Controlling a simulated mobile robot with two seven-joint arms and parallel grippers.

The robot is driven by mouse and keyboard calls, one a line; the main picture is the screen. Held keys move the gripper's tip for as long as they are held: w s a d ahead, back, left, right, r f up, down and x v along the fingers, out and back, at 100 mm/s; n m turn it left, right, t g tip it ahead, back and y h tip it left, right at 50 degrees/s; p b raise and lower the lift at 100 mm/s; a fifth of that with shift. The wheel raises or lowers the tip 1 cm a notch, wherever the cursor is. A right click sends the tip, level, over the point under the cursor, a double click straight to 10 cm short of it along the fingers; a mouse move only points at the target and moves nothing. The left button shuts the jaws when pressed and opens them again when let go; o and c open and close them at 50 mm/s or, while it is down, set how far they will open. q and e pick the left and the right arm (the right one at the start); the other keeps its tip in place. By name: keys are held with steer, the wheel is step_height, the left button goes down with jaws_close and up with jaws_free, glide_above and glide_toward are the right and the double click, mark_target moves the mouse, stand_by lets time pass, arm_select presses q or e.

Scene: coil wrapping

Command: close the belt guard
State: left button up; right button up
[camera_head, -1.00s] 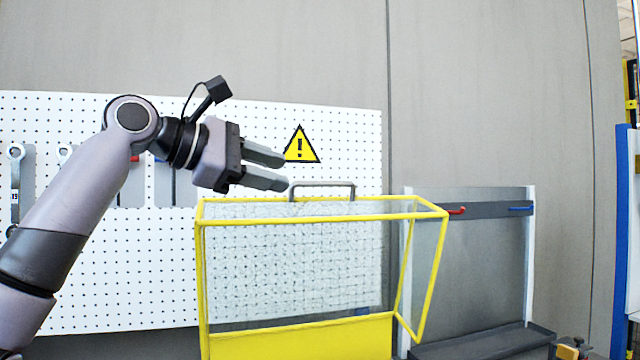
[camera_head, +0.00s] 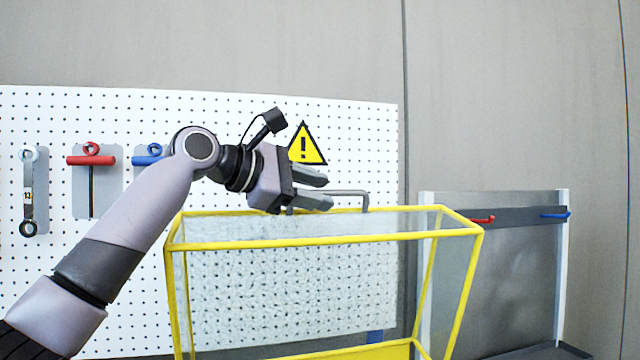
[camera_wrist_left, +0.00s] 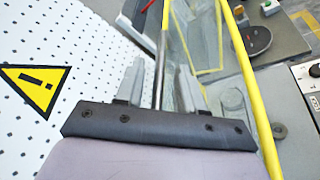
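The belt guard (camera_head: 330,240) is a yellow frame with clear panels, standing in front of the white pegboard in the head view. Its grey bar handle (camera_head: 366,197) rises from the far top edge. My left gripper (camera_head: 322,191) is at the left part of this handle, its two fingers apart. In the left wrist view the handle bar (camera_wrist_left: 160,62) runs between the open fingers, with a gap visible on both sides. The yellow frame (camera_wrist_left: 246,75) passes to the right of the fingers there. My right gripper is not in view.
A pegboard (camera_head: 60,300) with hanging tools stands behind the guard, carrying a yellow warning sign (camera_head: 307,148). A grey panel (camera_head: 520,260) with red and blue hooks stands at the right.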

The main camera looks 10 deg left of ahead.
arm_select(q)
steer(key=shift+w+d+f, duration=0.2)
steer(key=shift+w+d, duration=0.2)
steer(key=shift+d, duration=0.05)
steer(key=shift+c, duration=0.3)
jaws_close()
steer(key=shift+f, duration=0.1)
